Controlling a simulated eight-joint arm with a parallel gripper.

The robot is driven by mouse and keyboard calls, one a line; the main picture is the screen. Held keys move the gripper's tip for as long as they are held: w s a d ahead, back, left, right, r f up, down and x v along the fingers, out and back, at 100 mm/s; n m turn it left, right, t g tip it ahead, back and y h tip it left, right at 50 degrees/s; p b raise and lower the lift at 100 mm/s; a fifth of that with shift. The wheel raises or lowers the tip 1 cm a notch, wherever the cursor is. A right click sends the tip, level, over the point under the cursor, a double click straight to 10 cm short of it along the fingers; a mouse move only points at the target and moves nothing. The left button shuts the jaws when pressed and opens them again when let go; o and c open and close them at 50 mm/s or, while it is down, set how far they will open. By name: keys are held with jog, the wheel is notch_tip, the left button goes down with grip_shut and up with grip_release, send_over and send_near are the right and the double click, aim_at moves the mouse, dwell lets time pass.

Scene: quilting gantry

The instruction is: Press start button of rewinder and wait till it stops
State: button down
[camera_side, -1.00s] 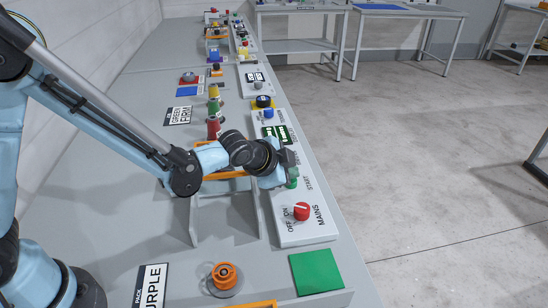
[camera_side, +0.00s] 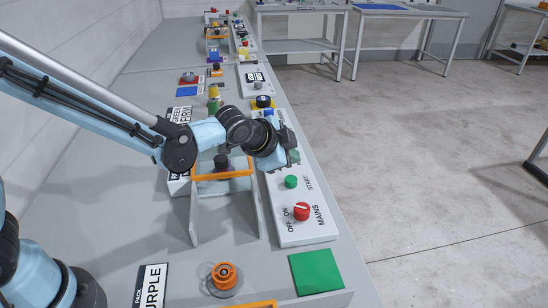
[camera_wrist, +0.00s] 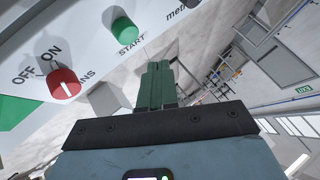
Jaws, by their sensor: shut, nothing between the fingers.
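The green START button (camera_side: 291,181) sits on the white control panel (camera_side: 305,232). In the wrist view the START button (camera_wrist: 124,30) is ahead and left of my fingertips. My gripper (camera_side: 293,157) is shut and empty, raised off the panel just beyond the button and apart from it. Its green fingers (camera_wrist: 158,75) are pressed together in the wrist view. The rewinder, a grey stand with an orange bar (camera_side: 225,174), is left of the panel, with a dark spool (camera_side: 221,161) at it. My wrist hides the panel's display.
The red MAINS knob (camera_side: 302,211) is on the near end of the panel. A green pad (camera_side: 317,272) and an orange spool (camera_side: 224,276) lie nearer. A green cone (camera_side: 213,105) and a yellow cone (camera_side: 214,92) stand beyond the rewinder. The open floor is to the right.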

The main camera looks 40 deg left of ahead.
jog(key=shift+r, duration=1)
jog(key=s+a+r+n+g, duration=0.1)
jog(key=s+a+n, duration=0.4)
jog(key=s+a, duration=0.2)
jog(key=s+a+r+n+g+y, duration=0.1)
jog(key=s+a+n, duration=0.4)
jog(key=s, duration=0.7)
jog(key=shift+a+r+n, duration=0.4)
jog(key=shift+a+r, duration=0.2)
jog(key=shift+a, duration=0.65)
jog(key=shift+s, duration=0.1)
